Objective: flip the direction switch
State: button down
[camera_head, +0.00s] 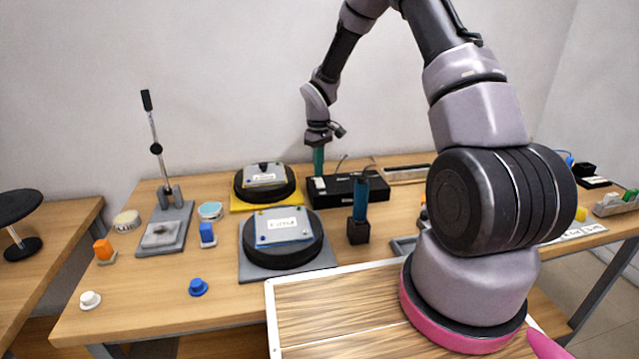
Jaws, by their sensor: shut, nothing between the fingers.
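A low black box (347,190) stands at the back of the table, with a pale label on its left part. A thin dark stalk (341,162) rises by its rear edge; I cannot tell whether this is the direction switch. My gripper (319,170) points down at the box's left end, with a teal part at its tip. It is shut and looks empty. The tip is at or just above the box; I cannot tell if it touches. Small details on the box top are too small to read.
A teal handle (361,199) stands in a black block in front of the box. Two round black pads (283,257) (240,190) with labelled plates are to the left. A tall lever (155,148) stands on a grey base. Small knobs (198,287) lie at the front left.

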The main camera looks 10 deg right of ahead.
jog(key=shift+f, duration=0.95)
dwell(0.8)
jog(key=shift+r, duration=3.5)
notch_tip(320, 180, up, 13)
jog(key=m+t, duration=0.2)
send_over(319, 180)
jog(key=s+d, duration=0.2)
jog(key=s, duration=0.2)
jog(key=s+d+r+m+t, duration=0.1)
jog(key=s+d+r+m, duration=0.15)
jog(key=s+r, duration=0.65)
jog(key=s+r+m+t+y, duration=0.1)
jog(key=s+r+m+t, duration=0.1)
jog(key=s+r, duration=0.3)
jog(key=s+d+r+m+t+y, duration=0.1)
jog(key=s+r+m+t, duration=0.1)
jog(key=s, duration=1.1)
notch_tip(319, 180, up, 3)
jog(key=shift+f+m, duration=0.15)
jog(key=shift+m, duration=0.7)
